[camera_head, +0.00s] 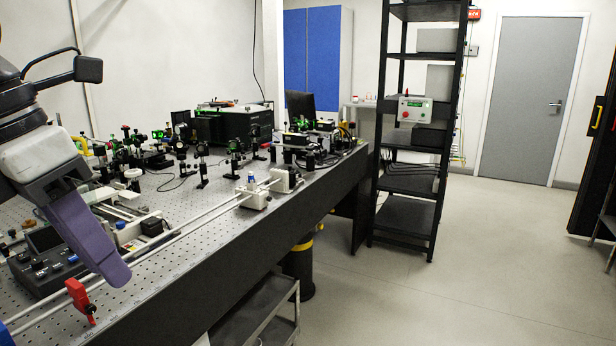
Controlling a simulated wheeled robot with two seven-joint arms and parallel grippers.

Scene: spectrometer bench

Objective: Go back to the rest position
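My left gripper (108,262) hangs over the near left part of the optical bench (205,290), its purple finger pointing down and to the right. Only one broad finger face shows, so I cannot tell whether the gripper is open or shut. I see nothing held in it. In the picture it overlaps the bench equipment and a long rail (170,243); the gap between them is unclear. My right gripper is not in view.
A red clamp (80,297) sits near the bench's front edge, below the gripper. A control box (45,275) lies behind the finger. Optics mounts crowd the bench further back. A black shelf rack (408,185) stands beyond. The floor at right is clear towards a grey door (527,100).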

